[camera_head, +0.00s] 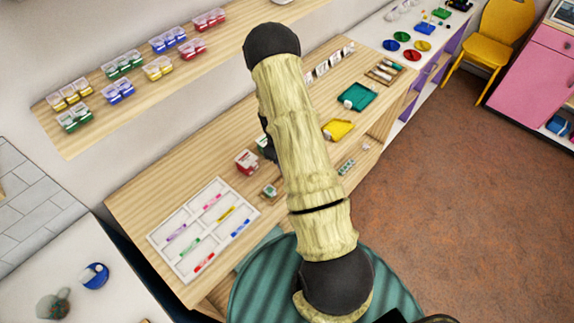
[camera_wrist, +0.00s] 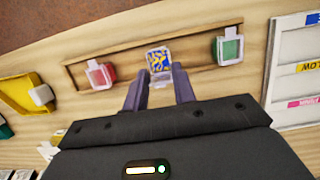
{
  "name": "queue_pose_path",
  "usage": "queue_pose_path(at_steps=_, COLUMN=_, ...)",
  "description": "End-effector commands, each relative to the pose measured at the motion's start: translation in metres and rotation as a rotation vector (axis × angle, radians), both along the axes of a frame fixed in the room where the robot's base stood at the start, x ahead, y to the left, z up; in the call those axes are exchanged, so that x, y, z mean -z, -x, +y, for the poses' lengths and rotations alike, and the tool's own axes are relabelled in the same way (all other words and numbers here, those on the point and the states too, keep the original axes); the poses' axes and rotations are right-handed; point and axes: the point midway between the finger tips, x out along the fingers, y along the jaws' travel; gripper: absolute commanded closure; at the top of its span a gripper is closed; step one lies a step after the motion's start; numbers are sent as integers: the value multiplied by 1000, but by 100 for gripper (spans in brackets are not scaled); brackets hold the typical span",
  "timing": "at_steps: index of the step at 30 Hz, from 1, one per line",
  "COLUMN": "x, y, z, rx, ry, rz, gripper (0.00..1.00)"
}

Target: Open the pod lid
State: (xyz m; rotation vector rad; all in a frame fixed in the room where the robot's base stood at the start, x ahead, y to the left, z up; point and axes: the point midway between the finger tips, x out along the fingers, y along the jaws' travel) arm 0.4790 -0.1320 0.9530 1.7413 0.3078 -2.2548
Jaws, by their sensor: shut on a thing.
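A small square pod (camera_wrist: 159,56) filled with blue and yellow pieces sits in the middle of a shallow wooden recess in the wrist view. My gripper (camera_wrist: 159,73) is shut on the pod at its near edge, one dark finger on each side. I cannot tell whether the fingers hold the lid or the body, nor how far the lid stands up. In the head view my pale arm hides the gripper and this pod.
A red pod (camera_wrist: 101,74) and a green pod (camera_wrist: 230,47) flank it. A white labelled tray (camera_head: 183,222) lies at the left of the wooden table. A yellow tray (camera_head: 338,130) and a teal tray (camera_head: 358,97) lie right. A shelf of bead boxes (camera_head: 123,64) hangs behind.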

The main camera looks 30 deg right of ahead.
Motion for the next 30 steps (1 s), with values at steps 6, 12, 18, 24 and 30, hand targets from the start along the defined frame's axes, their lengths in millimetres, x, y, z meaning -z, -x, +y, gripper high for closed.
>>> queue_pose_path(at_steps=6, x=0, y=-1, z=0, rx=1, ry=10, rz=26, gripper=96)
queue_pose_path(at_steps=12, x=-1, y=-1, z=0, rx=0, ry=9, rz=25, gripper=96)
queue_pose_path(at_steps=18, x=-1, y=-1, z=0, rx=0, ry=9, rz=25, gripper=51)
queue_pose_path(at_steps=24, x=-1, y=-1, z=0, rx=0, ry=9, rz=24, gripper=51)
queue_pose_path(at_steps=30, x=-11, y=-5, z=2, rx=-1, ry=9, rz=21, gripper=51)
